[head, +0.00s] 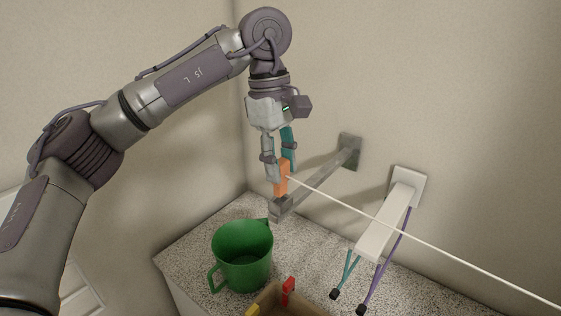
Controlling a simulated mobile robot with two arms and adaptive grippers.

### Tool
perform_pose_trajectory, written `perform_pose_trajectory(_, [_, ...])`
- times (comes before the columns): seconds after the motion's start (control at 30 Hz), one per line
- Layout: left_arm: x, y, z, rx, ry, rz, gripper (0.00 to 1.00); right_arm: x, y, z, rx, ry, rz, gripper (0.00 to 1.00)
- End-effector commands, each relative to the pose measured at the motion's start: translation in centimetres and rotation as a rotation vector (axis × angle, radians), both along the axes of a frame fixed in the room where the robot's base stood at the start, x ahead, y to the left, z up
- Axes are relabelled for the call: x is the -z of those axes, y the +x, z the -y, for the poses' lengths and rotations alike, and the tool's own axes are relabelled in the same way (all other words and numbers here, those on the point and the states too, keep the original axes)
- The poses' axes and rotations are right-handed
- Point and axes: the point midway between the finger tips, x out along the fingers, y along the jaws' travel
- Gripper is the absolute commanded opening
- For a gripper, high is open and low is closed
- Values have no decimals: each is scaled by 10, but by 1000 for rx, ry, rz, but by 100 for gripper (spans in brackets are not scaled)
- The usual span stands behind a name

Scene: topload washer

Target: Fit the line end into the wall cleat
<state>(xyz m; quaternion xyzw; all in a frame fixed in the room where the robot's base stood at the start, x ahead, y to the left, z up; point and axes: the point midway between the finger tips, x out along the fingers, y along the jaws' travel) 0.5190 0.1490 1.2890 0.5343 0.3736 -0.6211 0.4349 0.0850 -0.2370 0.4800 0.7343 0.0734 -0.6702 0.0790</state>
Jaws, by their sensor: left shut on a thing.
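My left gripper (277,168) points down and is shut on the orange line end (282,182). A white line (420,242) runs from the line end down to the right edge of the view. A teal piece (288,142) shows beside the fingers; I cannot tell what it belongs to. A grey metal arm (322,171) reaches out from a plate on the right wall and ends in a block (281,208), which looks like the wall cleat. The orange line end is just above this block; I cannot tell whether they touch. My right gripper is out of view.
A white wall bracket (385,225) with teal and purple cords hanging from it is at right, crossed by the line in the view. A green jug (242,258) stands on the speckled counter (190,255). A brown box (268,300) with red and yellow pieces is at the bottom.

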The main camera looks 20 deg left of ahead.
Motion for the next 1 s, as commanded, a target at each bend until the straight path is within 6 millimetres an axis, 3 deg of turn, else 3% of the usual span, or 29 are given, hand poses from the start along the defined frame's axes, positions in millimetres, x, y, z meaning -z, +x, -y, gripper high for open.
perform_pose_trajectory(1.0, [17, 0, 0, 0, 0, 0, 0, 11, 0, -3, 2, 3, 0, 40])
